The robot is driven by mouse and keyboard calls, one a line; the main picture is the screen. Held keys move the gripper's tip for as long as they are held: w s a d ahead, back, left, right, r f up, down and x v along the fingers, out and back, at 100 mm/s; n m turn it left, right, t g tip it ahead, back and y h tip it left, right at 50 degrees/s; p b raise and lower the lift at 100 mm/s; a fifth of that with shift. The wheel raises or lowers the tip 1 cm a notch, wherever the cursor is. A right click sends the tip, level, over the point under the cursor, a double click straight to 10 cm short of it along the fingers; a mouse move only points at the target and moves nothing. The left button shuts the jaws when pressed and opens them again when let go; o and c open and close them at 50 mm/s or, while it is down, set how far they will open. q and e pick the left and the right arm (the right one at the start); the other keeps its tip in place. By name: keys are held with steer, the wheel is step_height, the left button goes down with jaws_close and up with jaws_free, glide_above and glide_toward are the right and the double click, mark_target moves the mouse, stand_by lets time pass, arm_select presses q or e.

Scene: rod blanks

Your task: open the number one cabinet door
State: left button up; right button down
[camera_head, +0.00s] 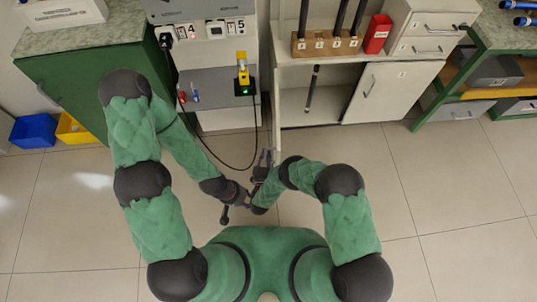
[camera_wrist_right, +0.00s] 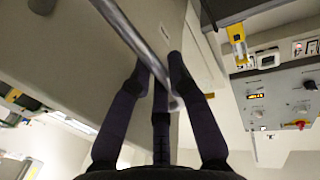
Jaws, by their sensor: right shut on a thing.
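The pale cabinet stands right of centre in the head view. Its left door (camera_head: 277,90) stands open, seen almost edge-on, so its number is hidden. Its right door (camera_head: 385,92) is shut and has a small label that I cannot read. My right gripper (camera_head: 265,160) is at the near end of the open door. In the right wrist view, its fingers (camera_wrist_right: 165,75) are closed around the metal bar handle (camera_wrist_right: 130,35) on the beige door panel (camera_wrist_right: 75,60). My left gripper (camera_head: 226,212) is lower, over the floor, apart from the door; its finger opening is unclear.
A dark rod (camera_head: 312,88) stands inside the open cabinet. A wooden rack (camera_head: 327,45) with upright rods and a red box (camera_head: 377,33) are on top. A grey machine (camera_head: 215,85) with a hanging black cable is left of the door. Floor in front is clear.

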steer(key=c, duration=1.2)
jaws_free()
steer(key=shift+o, duration=0.2)
